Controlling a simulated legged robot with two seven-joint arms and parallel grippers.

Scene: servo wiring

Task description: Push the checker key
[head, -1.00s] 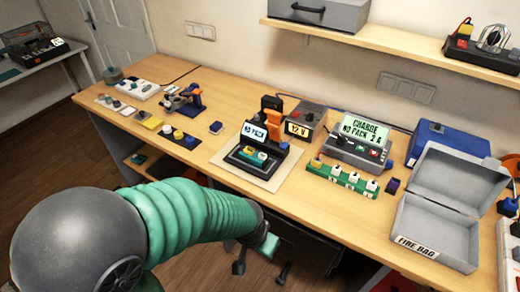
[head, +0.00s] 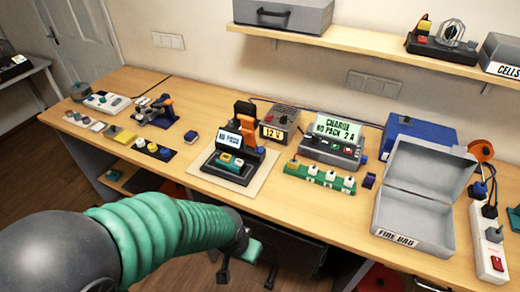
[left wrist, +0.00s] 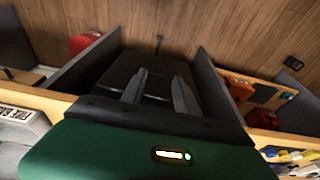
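The checker appears to be the black unit (head: 222,170) with a small lit screen reading NO PACK (head: 229,140). It stands on a pale mat on the bench, with small yellow, white and teal parts on its front. I cannot tell which of these is the key. My left gripper (head: 247,277) is in front of the bench's front edge, below and apart from the checker. In the left wrist view its two fingers (left wrist: 159,92) are spread with nothing between them. The checker cannot be made out there. My right gripper is not in view.
Behind the checker are an orange and black clamp-like part (head: 246,120) and a 12 V box (head: 279,126). A charger (head: 333,145), a green connector strip (head: 320,177) and an open fire bag box (head: 412,218) stand to the right. Small parts lie left.

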